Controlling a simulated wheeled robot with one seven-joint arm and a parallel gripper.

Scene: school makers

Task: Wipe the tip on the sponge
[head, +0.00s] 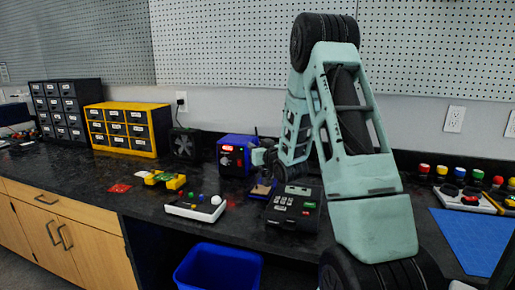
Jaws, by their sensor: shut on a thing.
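My gripper (266,157) is at the end of my pale green arm, over the middle of the bench, just right of the blue station box (236,152). It is shut on a small dark tool, probably the soldering iron; a thin dark part shows at its upper left. The tool's tip is too small to make out. Below my gripper lies a small tan and blue piece (262,190), which looks like the sponge in its holder. I cannot tell whether the tip touches it.
A black box with buttons (293,206) and a white control panel (196,207) lie near the bench's front edge. A blue mat (472,242) lies right. A blue bin (218,268) is below.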

